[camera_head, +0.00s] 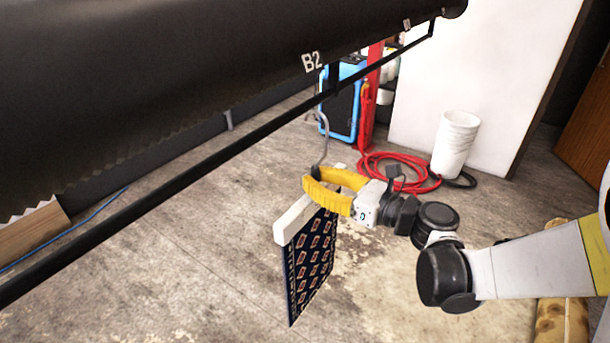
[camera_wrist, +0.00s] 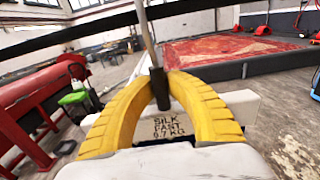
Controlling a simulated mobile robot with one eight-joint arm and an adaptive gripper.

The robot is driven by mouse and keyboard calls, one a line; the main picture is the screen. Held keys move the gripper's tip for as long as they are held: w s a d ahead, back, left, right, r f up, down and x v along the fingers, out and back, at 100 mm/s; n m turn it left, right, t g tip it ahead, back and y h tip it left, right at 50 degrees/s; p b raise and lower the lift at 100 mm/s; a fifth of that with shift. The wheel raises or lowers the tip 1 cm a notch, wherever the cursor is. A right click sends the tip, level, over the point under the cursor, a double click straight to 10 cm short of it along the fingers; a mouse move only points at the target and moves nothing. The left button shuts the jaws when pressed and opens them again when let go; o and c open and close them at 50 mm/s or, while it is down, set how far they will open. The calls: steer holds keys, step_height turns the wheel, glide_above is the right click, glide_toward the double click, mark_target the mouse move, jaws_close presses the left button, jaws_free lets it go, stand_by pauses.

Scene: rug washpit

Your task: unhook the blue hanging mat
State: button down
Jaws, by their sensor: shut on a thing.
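The blue hanging mat (camera_head: 312,260) is dark navy with rows of small red and pale motifs. It hangs below a white bar (camera_head: 293,222) in the head view. A label on the white bar (camera_wrist: 208,127) reads "SILK FAST 0.7 KG" in the wrist view. A thin grey hook (camera_head: 323,143) rises from the bar toward the black rail (camera_head: 215,158). My yellow gripper (camera_head: 311,179) is shut on the hook's black sleeve, which shows between the fingertips (camera_wrist: 160,88) in the wrist view. I cannot tell whether the hook's top still rests on the rail.
A large dark roll marked B2 (camera_head: 200,75) lies above the rail. A blue-framed unit (camera_head: 342,105), a red hose (camera_head: 385,172) and a white bucket stack (camera_head: 456,145) stand behind. A beige roll (camera_head: 562,322) is at lower right. Floor around the mat is clear.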

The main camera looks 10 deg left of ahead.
steer(key=shift+v, duration=2.35)
steer(key=shift+w, duration=0.1)
